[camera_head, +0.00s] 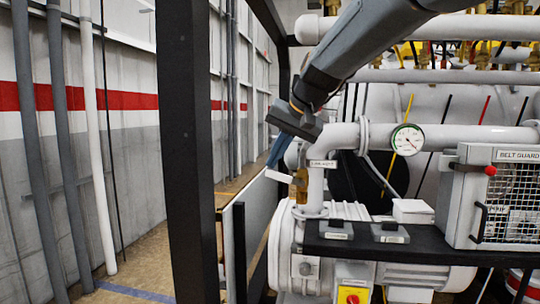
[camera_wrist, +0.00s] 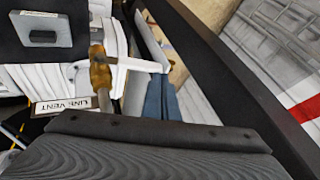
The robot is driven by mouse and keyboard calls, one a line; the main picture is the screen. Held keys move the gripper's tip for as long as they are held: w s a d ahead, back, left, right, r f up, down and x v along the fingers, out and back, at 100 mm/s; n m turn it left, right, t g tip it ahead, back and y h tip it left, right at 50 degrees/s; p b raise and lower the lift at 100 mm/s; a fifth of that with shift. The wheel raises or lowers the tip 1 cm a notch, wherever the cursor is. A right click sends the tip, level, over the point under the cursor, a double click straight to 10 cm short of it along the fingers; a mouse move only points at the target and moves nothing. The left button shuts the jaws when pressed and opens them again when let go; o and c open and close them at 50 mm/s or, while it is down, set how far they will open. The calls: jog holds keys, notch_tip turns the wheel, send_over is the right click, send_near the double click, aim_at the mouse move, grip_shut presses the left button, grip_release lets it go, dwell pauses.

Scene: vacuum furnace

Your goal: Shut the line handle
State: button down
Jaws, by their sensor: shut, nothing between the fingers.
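The line handle (camera_head: 278,176) is a white lever on a brass valve (camera_head: 301,184), beside a white pipe with a "LINE VENT" tag (camera_head: 322,164). In the head view the lever points left from the valve, roughly level. In the wrist view the lever (camera_wrist: 135,65) reaches right from the brass valve body (camera_wrist: 100,75). My gripper (camera_head: 271,164) has blue fingers, shut and empty, pointing down just above the lever's free end. In the wrist view the fingertips (camera_wrist: 160,78) are close to the lever's tip; I cannot tell whether they touch.
A black frame post (camera_head: 188,150) stands left of the arm. A pressure gauge (camera_head: 407,140) sits on the pipe to the right. A black shelf (camera_head: 375,250) and a belt guard cage (camera_head: 510,205) are at the right. The floor at left is open.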

jog(key=shift+s+d+f+b, duration=0.2)
jog(key=shift+d+f+b, duration=0.15)
jog(key=shift+d, duration=0.35)
jog(key=shift+r, duration=0.1)
jog(key=s+a+r, duration=0.2)
jog(key=a+r, duration=0.4)
jog(key=r, duration=0.4)
jog(key=shift+s+r, duration=0.15)
jog(key=shift+s, duration=0.1)
dwell(0.4)
